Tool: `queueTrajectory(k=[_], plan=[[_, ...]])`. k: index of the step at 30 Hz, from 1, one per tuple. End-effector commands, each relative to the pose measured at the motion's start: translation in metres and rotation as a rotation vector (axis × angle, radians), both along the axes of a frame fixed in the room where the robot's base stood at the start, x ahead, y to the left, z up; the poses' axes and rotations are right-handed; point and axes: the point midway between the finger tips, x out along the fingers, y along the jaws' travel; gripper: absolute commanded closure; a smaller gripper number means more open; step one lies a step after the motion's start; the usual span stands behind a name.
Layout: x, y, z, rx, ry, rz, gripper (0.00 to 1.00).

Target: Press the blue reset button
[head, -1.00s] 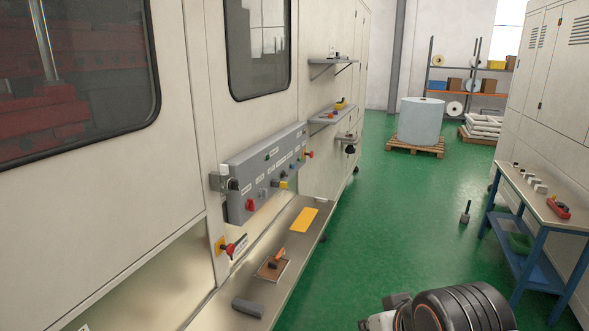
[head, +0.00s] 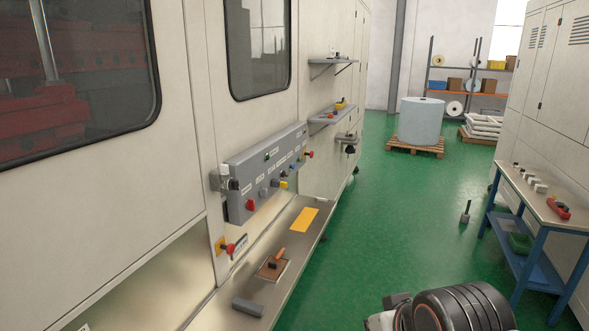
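A grey control panel (head: 250,192) is mounted on the cream machine wall left of centre. It carries a row of small labelled controls, including a red knob (head: 250,204), a yellow one (head: 283,185) and a red button (head: 309,154) at its far end. A small blue button (head: 292,167) seems to sit between the yellow control and the far red button; it is too small to make out clearly. My gripper is not in view. Only part of my arm shows at the bottom right, well apart from the panel.
Below the panel runs a ledge (head: 282,232) with a yellow plate (head: 304,219), a brown board with an orange-handled tool (head: 272,267) and a grey block (head: 248,307). Small shelves (head: 331,117) jut from the wall beyond.

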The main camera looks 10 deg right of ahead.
Motion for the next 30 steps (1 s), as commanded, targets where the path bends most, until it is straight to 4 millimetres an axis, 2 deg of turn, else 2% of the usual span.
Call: queueTrajectory(k=[13, 17, 24, 30], plan=[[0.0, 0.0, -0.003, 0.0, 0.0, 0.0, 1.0], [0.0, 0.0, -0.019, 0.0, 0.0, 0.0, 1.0], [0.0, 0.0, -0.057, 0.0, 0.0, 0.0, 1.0], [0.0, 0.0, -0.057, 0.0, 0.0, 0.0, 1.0]])
